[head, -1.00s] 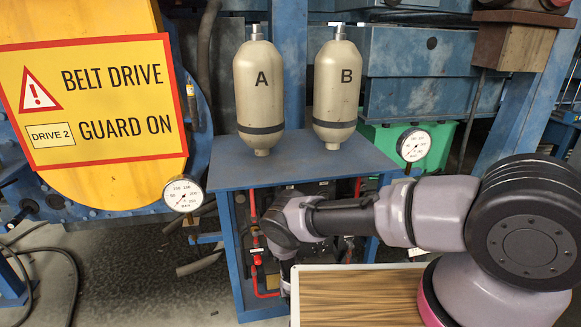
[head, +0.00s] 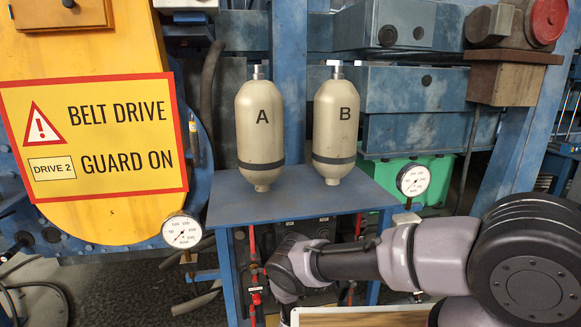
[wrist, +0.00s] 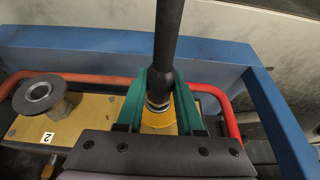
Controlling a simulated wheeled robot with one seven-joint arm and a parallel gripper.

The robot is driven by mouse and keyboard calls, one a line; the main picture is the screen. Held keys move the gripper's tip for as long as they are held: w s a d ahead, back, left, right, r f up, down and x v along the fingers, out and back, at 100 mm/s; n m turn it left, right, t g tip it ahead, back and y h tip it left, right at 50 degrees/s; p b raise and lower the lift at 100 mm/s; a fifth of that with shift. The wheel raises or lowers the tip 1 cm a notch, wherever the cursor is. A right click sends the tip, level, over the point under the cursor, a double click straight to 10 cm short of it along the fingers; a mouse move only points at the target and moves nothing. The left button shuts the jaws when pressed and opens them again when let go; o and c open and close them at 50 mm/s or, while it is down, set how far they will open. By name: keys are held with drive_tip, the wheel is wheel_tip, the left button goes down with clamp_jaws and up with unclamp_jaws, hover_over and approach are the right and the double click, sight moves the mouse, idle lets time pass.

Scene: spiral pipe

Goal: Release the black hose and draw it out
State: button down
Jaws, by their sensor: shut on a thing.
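In the wrist view the black hose (wrist: 169,28) runs from the top edge down between the green fingers of my gripper (wrist: 165,76). The fingers are shut on the hose just above its lower end. That end meets a silver collar (wrist: 158,103) on a yellow part (wrist: 157,122). I cannot tell whether the collar is locked or free. In the head view my arm reaches down in front of the blue stand (head: 222,262); my gripper and the hose are hidden there.
A dark round fitting (wrist: 38,95) with a label "2" stands left on a brass plate (wrist: 92,108). A red pipe (wrist: 228,112) and blue frame (wrist: 262,92) surround the spot. Bottles A (head: 260,125) and B (head: 336,125) stand on top, with gauges (head: 182,231) (head: 413,180) at either side.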

drive_tip(key=shift+s, duration=0.15)
drive_tip(key=shift+s+d, duration=0.2)
drive_tip(key=shift+s, duration=0.65)
drive_tip(key=shift+s+d, duration=0.15)
drive_tip(key=shift+s, duration=0.7)
drive_tip(key=shift+s+d, duration=0.2)
drive_tip(key=shift+s, duration=0.65)
